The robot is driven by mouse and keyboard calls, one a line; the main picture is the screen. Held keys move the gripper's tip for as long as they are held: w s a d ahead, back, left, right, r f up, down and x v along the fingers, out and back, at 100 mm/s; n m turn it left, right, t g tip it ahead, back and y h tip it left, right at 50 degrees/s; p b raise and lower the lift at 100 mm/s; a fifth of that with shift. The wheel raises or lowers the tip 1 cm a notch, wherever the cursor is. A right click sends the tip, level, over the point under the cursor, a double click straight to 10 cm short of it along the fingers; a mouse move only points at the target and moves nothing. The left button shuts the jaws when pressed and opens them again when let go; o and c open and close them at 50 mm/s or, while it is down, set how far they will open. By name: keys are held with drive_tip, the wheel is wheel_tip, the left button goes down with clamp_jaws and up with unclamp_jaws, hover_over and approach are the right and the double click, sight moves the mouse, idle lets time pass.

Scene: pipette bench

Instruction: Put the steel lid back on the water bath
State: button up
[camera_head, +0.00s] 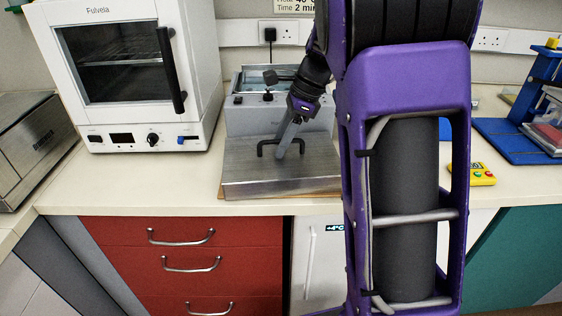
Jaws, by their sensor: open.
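The water bath (246,119) stands at the back of the bench, its top uncovered and bluish water showing inside. The steel lid (250,177) lies on the bench in front of it, on a thin brown board (290,198). The lid has a black bar handle (266,143) on top. My gripper (282,155) reaches down at the handle with its fingers open. The fingers overlap the handle's middle in the picture; whether they touch it I cannot tell. My arm hides the right end of the lid and part of the bath.
A white oven (190,105) stands left of the bath, and a steel box (30,150) at the far left. A yellow device (474,174) and a blue stand (508,135) are on the right. Bare bench (130,183) shows left of the lid.

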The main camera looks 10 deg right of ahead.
clamp_jaws()
idle(1.4)
